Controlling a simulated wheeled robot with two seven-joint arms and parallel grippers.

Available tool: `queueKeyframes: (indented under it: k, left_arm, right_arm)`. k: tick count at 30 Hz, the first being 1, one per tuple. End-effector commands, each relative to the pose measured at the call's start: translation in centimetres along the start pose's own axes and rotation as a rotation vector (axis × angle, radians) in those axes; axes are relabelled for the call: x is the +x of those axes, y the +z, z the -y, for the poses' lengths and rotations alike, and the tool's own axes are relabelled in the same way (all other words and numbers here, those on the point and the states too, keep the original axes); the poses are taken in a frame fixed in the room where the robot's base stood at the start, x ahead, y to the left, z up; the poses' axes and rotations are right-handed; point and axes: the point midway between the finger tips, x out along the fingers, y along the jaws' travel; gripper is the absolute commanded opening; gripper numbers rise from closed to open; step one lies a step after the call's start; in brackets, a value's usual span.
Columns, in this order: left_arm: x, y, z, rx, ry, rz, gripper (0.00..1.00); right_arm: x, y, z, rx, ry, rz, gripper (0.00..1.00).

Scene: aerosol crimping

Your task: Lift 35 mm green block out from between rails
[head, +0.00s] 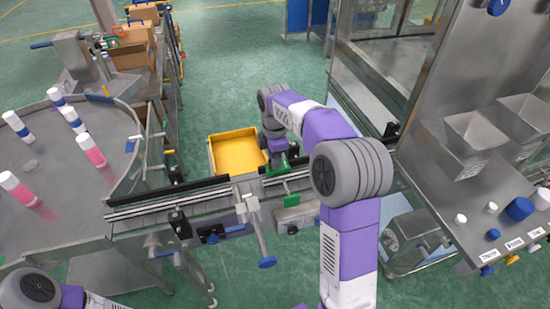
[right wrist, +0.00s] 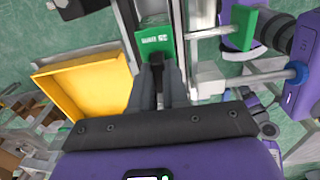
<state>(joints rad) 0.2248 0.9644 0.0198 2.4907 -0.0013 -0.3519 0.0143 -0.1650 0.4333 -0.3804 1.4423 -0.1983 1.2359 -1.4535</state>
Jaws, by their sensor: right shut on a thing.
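My right gripper (head: 279,156) reaches down at the right part of the conveyor rails (head: 170,198) in the head view. In the right wrist view its fingers (right wrist: 158,68) are closed at a green block (right wrist: 155,40) with a white label. The block sits at the fingertips, close to the rails. In the head view the gripper partly hides this block (head: 274,168). I cannot tell whether it still touches the conveyor bed. My left gripper is out of view; only part of that arm shows at the lower left.
A yellow tray (head: 213,160) lies behind the rails. A clamp with a blue knob (head: 267,262) stands in front. A round table (head: 60,215) holds several bottles.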

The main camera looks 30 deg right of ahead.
Motion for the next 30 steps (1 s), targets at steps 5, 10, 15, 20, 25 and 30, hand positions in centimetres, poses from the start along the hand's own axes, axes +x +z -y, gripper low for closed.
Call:
queueKeyframes:
  k: [5, 10, 15, 20, 25, 30]
  left_arm:
    - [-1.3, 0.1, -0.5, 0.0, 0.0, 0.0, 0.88]
    - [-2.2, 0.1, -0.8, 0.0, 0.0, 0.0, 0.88]
    - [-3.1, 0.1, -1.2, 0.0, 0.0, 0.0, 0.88]
    - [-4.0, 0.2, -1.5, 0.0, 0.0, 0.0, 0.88]
    - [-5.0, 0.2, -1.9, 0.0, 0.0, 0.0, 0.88]
    - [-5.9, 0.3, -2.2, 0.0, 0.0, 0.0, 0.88]
  right_arm:
    - [-1.4, 0.1, 0.0, 0.001, 0.001, 0.0, 0.0]
    - [-2.5, 0.1, 0.0, 0.002, 0.001, 0.0, 0.0]
    - [-3.5, 0.0, 0.0, 0.001, 0.002, 0.0, 0.0]
    - [-4.4, 0.0, 0.0, 0.001, 0.002, 0.0, 0.0]
    - [-5.5, 0.0, 0.0, 0.001, 0.002, 0.0, 0.0]
    - [-6.5, 0.1, 0.0, 0.001, 0.002, 0.001, 0.0]
